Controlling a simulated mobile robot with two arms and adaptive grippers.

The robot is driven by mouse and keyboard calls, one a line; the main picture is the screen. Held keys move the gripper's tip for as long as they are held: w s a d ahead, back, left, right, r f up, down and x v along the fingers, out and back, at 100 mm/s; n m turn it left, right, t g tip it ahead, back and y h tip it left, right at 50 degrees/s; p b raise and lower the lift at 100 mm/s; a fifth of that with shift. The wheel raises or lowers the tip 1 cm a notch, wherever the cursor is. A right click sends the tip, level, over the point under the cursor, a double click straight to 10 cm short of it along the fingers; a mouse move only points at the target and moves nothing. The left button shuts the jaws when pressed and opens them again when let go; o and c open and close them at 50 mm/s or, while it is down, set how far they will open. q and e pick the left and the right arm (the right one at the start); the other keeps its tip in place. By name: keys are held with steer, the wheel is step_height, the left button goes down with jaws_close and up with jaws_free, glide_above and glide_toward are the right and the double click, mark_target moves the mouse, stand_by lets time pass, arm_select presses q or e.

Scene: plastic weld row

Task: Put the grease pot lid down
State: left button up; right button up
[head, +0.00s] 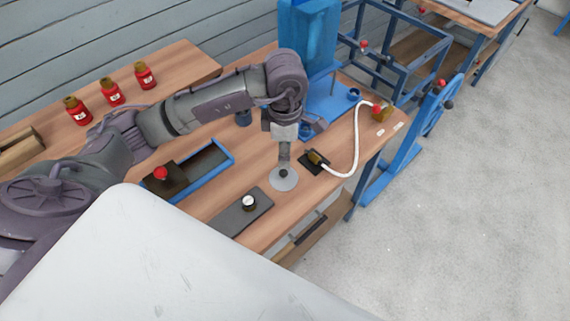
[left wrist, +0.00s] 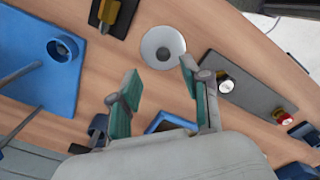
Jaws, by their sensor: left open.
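A pale grey round lid (head: 284,183) with a dark knob lies flat on the wooden bench, near its front edge. It also shows in the left wrist view (left wrist: 150,47), just beyond the fingertips. My left gripper (head: 284,160) points down over the lid in the head view. In the left wrist view its two green-padded fingers (left wrist: 158,73) are apart with nothing between them. A small dark blue pot (head: 243,118) stands behind my left arm, partly hidden; I cannot tell whether it is the grease pot. My right gripper is not in view.
A grey plate with a white-topped knob (head: 249,203) lies left of the lid. A brass nozzle (head: 317,158) with a white hose (head: 356,150) lies to its right. A blue tray (head: 215,175) and several red jars (head: 112,91) are further left.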

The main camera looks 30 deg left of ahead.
mark_target(285, 170)
arm_select(q)
steer(key=shift+r, duration=2.1)
